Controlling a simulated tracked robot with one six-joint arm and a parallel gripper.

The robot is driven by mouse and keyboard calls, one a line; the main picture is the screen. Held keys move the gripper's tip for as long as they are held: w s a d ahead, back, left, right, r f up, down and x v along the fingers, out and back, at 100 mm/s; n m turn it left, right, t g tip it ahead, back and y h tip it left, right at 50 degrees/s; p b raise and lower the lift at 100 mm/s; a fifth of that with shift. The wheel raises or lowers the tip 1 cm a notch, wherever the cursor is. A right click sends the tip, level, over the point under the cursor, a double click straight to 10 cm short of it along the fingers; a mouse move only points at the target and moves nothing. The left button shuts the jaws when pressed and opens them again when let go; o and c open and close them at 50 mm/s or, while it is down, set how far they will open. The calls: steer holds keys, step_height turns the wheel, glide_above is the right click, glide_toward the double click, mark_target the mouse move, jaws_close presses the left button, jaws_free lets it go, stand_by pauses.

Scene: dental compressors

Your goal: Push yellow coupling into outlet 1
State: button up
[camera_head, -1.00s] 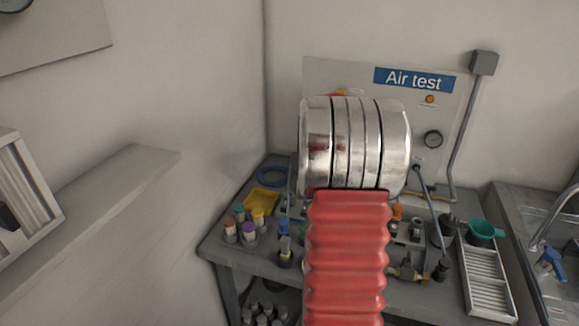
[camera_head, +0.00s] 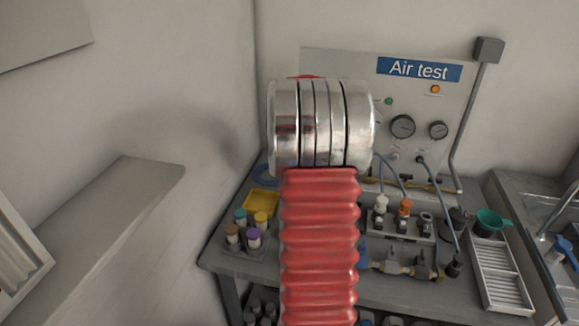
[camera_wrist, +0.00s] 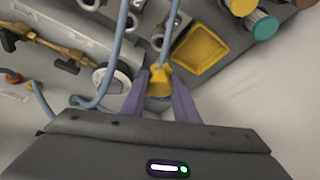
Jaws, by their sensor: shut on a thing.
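The yellow coupling (camera_wrist: 159,82) sits between the two fingers of my gripper (camera_wrist: 160,98) in the wrist view. My gripper is shut on it, and a blue hose (camera_wrist: 171,35) runs to it. In the head view my red and silver arm hides my gripper and the yellow coupling. I cannot tell which opening is outlet 1, nor whether the coupling touches any outlet.
The Air test panel (camera_head: 455,110) stands at the back with gauges. A white coupling (camera_head: 381,203) and an orange coupling (camera_head: 404,207) sit in a holder on the bench. A yellow tray (camera_head: 261,204) and several capped bottles (camera_head: 254,239) are at left; a green funnel (camera_head: 491,222) is at right.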

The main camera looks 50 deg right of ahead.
steer(key=shift+s+d, duration=0.15)
steer(key=shift+s, duration=0.05)
steer(key=shift+f, duration=0.1)
steer(key=shift+f, duration=2.65)
steer(key=shift+f, duration=1.3)
steer(key=o, duration=1.2)
steer(key=shift+c, duration=0.2)
steer(key=shift+r, duration=0.15)
steer(key=v, duration=1.3)
steer(key=shift+r, duration=0.15)
